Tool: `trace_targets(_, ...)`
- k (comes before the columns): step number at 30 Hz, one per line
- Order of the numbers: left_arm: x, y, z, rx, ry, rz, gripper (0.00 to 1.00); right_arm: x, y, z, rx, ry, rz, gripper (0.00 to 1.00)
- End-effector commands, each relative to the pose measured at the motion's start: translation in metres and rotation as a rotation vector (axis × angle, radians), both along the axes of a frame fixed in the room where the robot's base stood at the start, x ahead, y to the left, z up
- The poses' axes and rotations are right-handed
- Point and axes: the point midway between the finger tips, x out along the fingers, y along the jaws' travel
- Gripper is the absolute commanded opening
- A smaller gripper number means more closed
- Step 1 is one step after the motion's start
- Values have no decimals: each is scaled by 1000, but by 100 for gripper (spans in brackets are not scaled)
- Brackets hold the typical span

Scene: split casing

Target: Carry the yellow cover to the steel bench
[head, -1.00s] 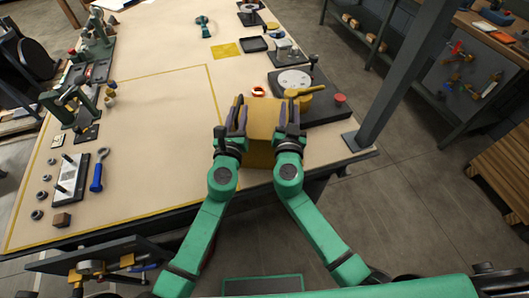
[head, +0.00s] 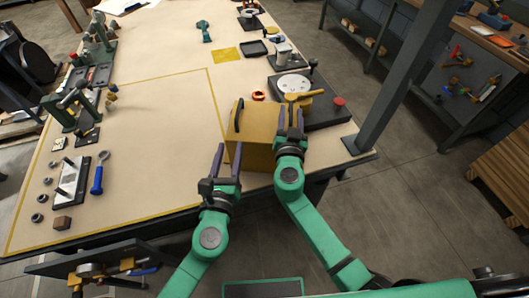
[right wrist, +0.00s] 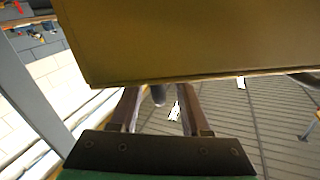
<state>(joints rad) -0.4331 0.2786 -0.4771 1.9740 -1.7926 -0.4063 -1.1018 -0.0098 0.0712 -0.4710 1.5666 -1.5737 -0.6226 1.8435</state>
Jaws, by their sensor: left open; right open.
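The yellow cover (head: 256,135) is a boxy ochre shell on the near edge of the work table. A dark handle (head: 238,116) stands out on its left side. My left gripper (head: 227,160) is open and empty, near the cover's front left corner and clear of the handle. My right gripper (head: 290,120) is open at the cover's right side; the right handle is mostly hidden there. In the right wrist view the cover (right wrist: 190,40) fills the top, with the spread fingers (right wrist: 160,105) below its edge. I cannot clearly identify the steel bench.
The work table (head: 150,150) has a yellow-taped area left of the cover. A dark machine base with a pale disc (head: 293,84) and a red button (head: 338,102) stands close behind right. A grey post (head: 395,80) rises at the table's right corner.

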Motion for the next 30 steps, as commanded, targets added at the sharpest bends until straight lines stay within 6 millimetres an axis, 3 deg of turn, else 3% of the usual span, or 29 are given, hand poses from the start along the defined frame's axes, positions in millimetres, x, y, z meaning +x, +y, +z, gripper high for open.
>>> trace_targets(5, -1, 0, 0, -1, 0, 0, 47, -29, 5, -1, 1, 3, 3, 47)
trace_targets(12, 0, 0, 0, 0, 0, 0, 47, -93, 14, -1, -1, 3, 3, 47)
trace_targets(15, 0, 0, 0, 0, 0, 0, 47, -111, 17, 0, -1, 1, 1, 47)
trace_targets(19, 0, 0, 0, 0, 0, 0, 47, -119, 18, 1, -1, -2, 1, 47)
trace_targets(30, 0, 0, 0, 0, 0, 0, 47, -119, 19, 1, -1, -2, 1, 47)
